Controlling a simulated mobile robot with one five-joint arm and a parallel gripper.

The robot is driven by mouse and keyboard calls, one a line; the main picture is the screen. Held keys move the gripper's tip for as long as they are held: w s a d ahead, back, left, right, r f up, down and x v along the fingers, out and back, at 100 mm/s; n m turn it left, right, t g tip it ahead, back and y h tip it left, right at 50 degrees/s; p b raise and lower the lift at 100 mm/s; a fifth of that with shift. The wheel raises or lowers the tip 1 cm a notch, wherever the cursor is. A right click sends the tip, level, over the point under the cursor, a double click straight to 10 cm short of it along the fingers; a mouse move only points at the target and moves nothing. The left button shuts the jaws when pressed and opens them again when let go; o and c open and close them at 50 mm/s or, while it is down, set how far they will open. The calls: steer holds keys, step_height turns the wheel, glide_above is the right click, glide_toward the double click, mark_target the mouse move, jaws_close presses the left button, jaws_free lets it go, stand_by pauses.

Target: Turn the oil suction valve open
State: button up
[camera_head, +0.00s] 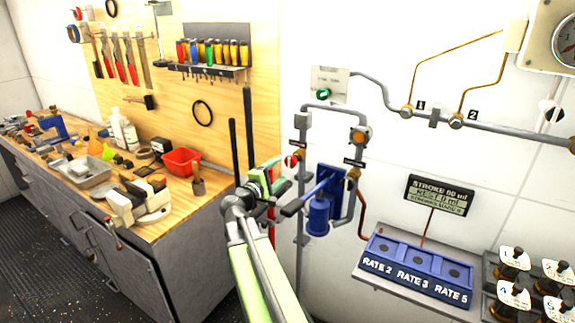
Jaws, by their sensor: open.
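A small valve (292,160) with a red and white handle and brass body sits on the left grey pipe beside the blue hand pump (319,214). A second brass valve (352,176) sits on the right pipe. Both have small black labels that are too small to read, so I cannot tell which is the oil suction valve. My gripper (277,184) is open just below and left of the red and white handle, near the pump's lever (305,197). I see no contact with the handle; the fingers partly blend with the pipe and lever behind them.
A workbench (180,250) with tools and a red bin (182,161) stands at left, under a pegboard (170,90). A blue rate tray (415,268) and several black-knobbed units (514,258) are at right. Pipes with valves 1 and 2 run along the upper wall.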

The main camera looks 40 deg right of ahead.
steer(key=v, duration=0.9)
steer(key=shift+a, duration=0.15)
steer(key=w+a+f+m+y, duration=0.25)
steer(key=a+f+y, duration=0.45)
steer(key=a+f, duration=0.85)
steer(key=s+a+f+m+g+y, duration=0.1)
steer(key=s+a+f+y, duration=0.1)
steer(key=a, duration=0.5)
steer(key=s+a+f+g+y, duration=0.2)
steer(key=a+f+y, duration=0.1)
steer(key=a+y, duration=0.2)
steer(key=s+a+f+m+g+y, duration=0.1)
steer(key=s+a+f+y, duration=0.1)
steer(key=a, duration=0.7)
steer(key=shift+s+a+f+m+y, duration=0.25)
steer(key=shift+a+f+m+y, duration=0.15)
steer(key=shift+f+y, duration=0.25)
